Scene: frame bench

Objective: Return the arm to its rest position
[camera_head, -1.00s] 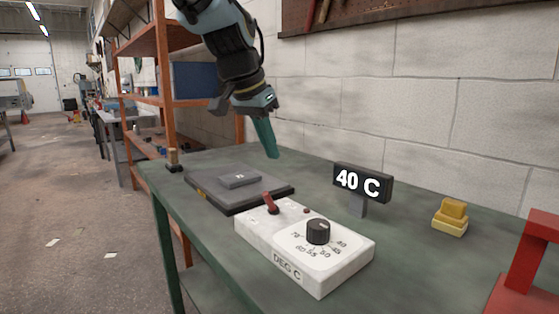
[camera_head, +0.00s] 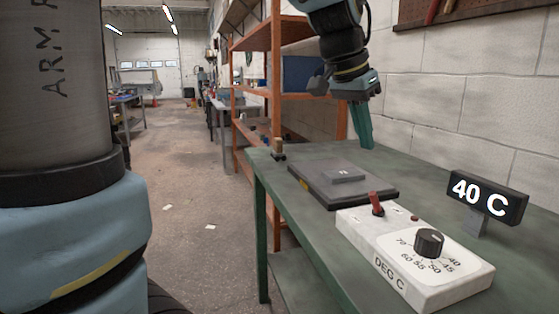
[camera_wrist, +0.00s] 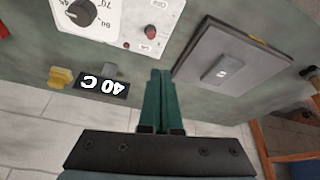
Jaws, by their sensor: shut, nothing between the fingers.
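My gripper (camera_head: 364,128) hangs from my arm above the back of the green bench (camera_head: 262,168), its teal fingers pointing down. In the wrist view my gripper (camera_wrist: 159,82) shows its two green fingers pressed together with nothing between them. It is apart from the things on the bench. My arm comes down from the top of the head view, and its upper part is cut off there.
A dark plate (camera_head: 318,186) with a small grey block (camera_head: 343,175) lies on the bench. Nearer stands a white dial box (camera_head: 400,275) with a red switch (camera_head: 376,204). A "40 C" display (camera_head: 487,198) is at right, an orange shelf (camera_head: 276,90) behind. Open floor (camera_head: 190,190) lies left.

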